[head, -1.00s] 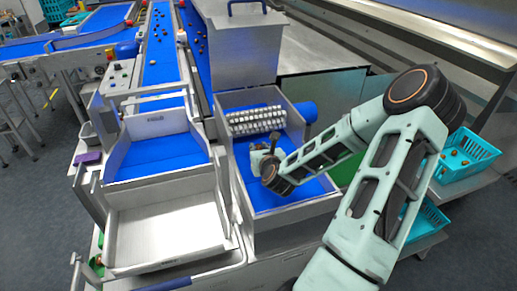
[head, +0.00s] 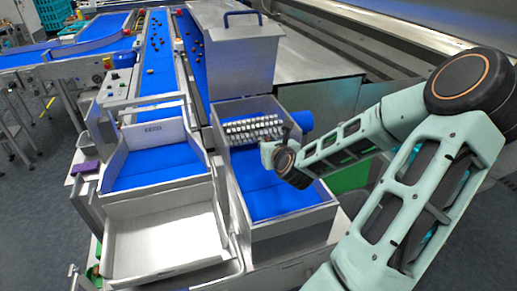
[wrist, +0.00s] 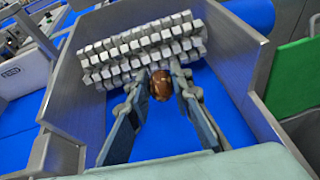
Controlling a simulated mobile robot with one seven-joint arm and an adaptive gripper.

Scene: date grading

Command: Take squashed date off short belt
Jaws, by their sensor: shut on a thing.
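A brown, glossy date (wrist: 160,85) sits between the fingertips of my gripper (wrist: 160,88) in the wrist view. The gripper is shut on it, above the blue short belt (wrist: 185,115) and close to the white roller bank. In the head view my gripper (head: 268,152) is over the right side of the short belt (head: 258,185), near its far end. The date is hidden there by the gripper and wrist. I cannot tell from the wrist view how high the date is above the belt.
Metal side walls (wrist: 240,60) enclose the short belt. The white roller bank (head: 252,128) crosses its far end. A blue drum (head: 298,121) is to the right. An empty white tray (head: 165,238) stands at left, and a green panel (wrist: 292,75) is at right.

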